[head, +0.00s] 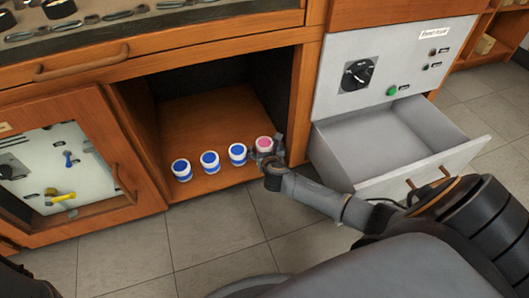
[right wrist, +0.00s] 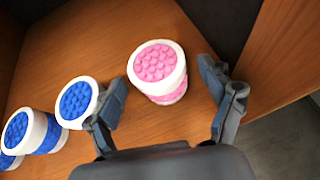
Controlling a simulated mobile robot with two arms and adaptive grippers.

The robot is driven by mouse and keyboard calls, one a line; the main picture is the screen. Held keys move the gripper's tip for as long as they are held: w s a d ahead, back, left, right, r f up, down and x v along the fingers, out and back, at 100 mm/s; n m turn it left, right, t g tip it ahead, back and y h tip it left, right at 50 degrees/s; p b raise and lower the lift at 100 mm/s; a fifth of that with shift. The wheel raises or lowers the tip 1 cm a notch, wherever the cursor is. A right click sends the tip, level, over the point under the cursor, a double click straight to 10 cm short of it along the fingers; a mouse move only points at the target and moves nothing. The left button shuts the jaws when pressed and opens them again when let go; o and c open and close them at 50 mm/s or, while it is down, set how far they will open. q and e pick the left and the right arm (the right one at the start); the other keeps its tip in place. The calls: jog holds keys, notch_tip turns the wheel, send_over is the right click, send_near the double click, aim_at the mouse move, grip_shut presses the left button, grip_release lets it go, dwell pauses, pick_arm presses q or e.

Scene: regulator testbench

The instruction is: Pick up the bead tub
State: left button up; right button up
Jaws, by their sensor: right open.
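Several white tubs stand in a row on the floor of an open wooden cabinet bay. One has a pink, bumpy bead-like top: the pink tub (head: 264,143), at the right end of the row. The others have blue tops, the nearest being a blue tub (head: 237,152). My right gripper (head: 270,154) is at the pink tub. In the right wrist view the pink tub (right wrist: 158,70) stands upright between the spread fingers of my right gripper (right wrist: 164,76), with gaps on both sides. The nearest blue tub (right wrist: 78,101) is beside the left finger. My left gripper is not in view.
The bay's right wall (right wrist: 277,55) is close to the right finger. An open, empty grey drawer (head: 395,140) juts out right of the bay, close to my right arm. A wooden cabinet with a windowed door (head: 125,202) is at left. The tiled floor in front is clear.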

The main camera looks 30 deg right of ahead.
jog(key=shift+b+x, duration=0.65)
jog(key=shift+x, duration=0.5)
jog(key=c, duration=1.3)
jog(key=shift+r, duration=0.1)
